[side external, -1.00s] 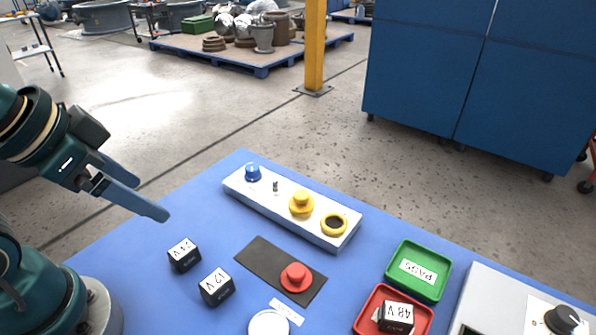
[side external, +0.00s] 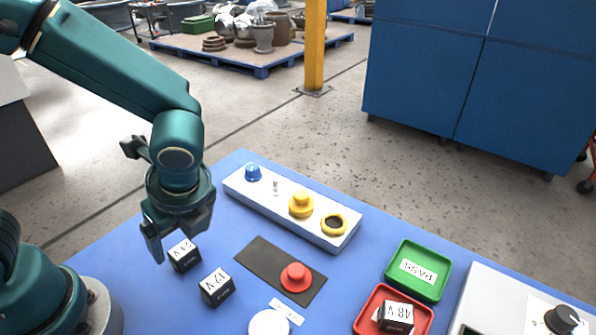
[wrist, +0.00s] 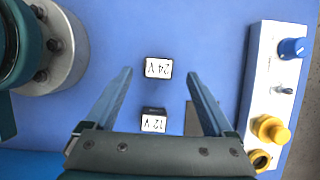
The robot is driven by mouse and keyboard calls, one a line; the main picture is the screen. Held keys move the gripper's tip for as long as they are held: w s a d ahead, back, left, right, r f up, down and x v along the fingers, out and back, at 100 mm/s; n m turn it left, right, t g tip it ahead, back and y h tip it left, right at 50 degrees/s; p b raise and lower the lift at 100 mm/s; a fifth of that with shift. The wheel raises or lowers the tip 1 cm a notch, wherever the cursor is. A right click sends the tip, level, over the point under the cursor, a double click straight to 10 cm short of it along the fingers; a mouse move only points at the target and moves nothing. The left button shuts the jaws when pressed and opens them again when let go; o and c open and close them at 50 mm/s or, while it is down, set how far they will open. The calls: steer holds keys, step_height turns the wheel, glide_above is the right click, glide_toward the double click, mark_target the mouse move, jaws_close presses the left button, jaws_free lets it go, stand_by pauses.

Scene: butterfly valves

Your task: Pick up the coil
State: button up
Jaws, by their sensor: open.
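A black coil block labelled 24 V (side external: 184,255) sits on the blue table; it also shows in the wrist view (wrist: 158,70). A second coil labelled 12 V (side external: 217,287) stands just in front of it and shows in the wrist view (wrist: 153,121). A third coil labelled 48 V (side external: 396,317) lies in the red tray (side external: 365,318). My gripper (side external: 180,243) points down above the table beside the 24 V coil. In the wrist view its fingers (wrist: 159,87) are wide apart, with both nearer coils between them in the picture and nothing held.
A white panel with knobs (side external: 288,207) lies behind. A black mat with a red button (side external: 296,277) and a white round lid (side external: 269,324) are to the right. A green PASS tray (side external: 441,281) adjoins the red one. A grey box (side external: 498,300) stands at far right.

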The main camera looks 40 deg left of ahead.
mark_target(182, 249)
steer(key=shift+x, duration=2.5)
steer(key=shift+s, duration=0.1)
jaws_close()
